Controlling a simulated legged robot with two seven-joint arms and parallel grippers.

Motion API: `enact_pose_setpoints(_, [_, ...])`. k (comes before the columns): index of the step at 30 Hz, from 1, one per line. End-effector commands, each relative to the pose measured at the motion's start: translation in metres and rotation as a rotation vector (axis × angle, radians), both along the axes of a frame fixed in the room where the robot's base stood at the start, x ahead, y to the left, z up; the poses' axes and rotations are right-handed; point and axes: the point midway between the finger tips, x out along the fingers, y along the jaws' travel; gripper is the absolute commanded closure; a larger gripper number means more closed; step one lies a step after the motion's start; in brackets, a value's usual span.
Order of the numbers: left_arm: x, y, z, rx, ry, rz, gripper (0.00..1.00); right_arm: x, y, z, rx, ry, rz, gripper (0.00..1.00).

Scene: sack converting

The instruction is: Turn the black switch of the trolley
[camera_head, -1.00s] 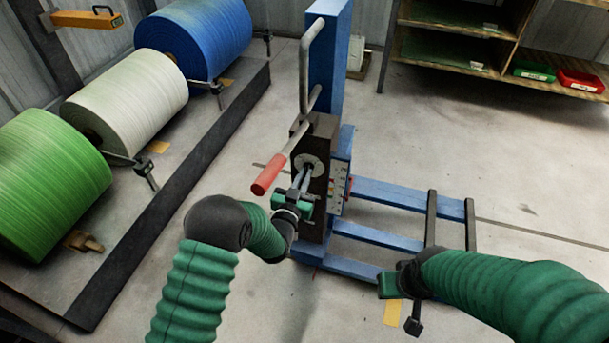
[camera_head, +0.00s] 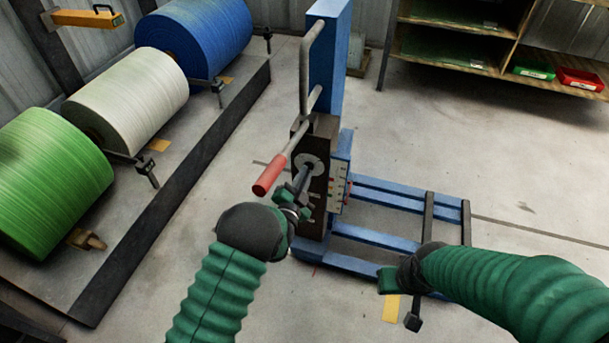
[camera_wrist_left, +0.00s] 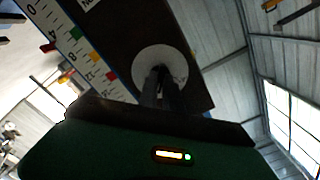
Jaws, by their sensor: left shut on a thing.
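The trolley is a blue frame (camera_head: 332,60) with a dark box (camera_head: 327,140) on its post. A pale round plate (camera_head: 312,163) is on the box's near face and also shows in the wrist view (camera_wrist_left: 160,68). My left gripper (camera_head: 306,177) reaches the plate's middle with its fingers close together, shut on the black switch. The switch is mostly hidden by the fingers. In the wrist view, the dark finger shapes (camera_wrist_left: 161,88) end at the plate. My right gripper (camera_head: 394,279) hangs over the trolley's low base, away from the switch; its jaws are unclear.
A lever with a red grip (camera_head: 270,174) sticks out just above my left gripper. A scale with coloured marks (camera_head: 338,186) is beside the box. Green (camera_head: 48,180), white (camera_head: 128,100) and blue (camera_head: 196,38) rolls stand at the left. Shelves (camera_head: 450,54) are at the back right.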

Motion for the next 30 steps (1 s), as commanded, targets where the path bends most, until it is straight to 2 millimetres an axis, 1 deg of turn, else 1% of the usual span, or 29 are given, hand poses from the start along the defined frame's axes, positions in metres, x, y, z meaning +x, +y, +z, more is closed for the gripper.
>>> enact_pose_setpoints(1, [-0.0019, -0.001, -0.004, 0.011, 0.006, -0.002, 1.0, 0.0, 0.0, 0.0001, 0.0, 0.0, 0.0, 0.64])
enact_pose_setpoints(17, [-0.0023, -0.0016, -0.0049, 0.033, 0.001, -0.004, 1.0, 0.0, 0.0, 0.0002, 0.0, 0.0, 0.0, 0.64])
enact_pose_setpoints(18, [-0.0023, -0.0016, -0.0049, 0.033, 0.001, -0.004, 0.86, 0.0, 0.0, 0.0002, 0.0, 0.0, 0.0, 0.64])
enact_pose_setpoints(22, [-0.0017, -0.0014, -0.0037, 0.031, -0.002, -0.004, 0.69, -0.0001, 0.0, 0.0003, 0.0, 0.0, 0.0, 0.64])
enact_pose_setpoints(30, [-0.0012, -0.0007, -0.0015, 0.029, -0.006, -0.002, 0.69, 0.0, 0.0, 0.0007, 0.0, 0.0, 0.0, 0.64])
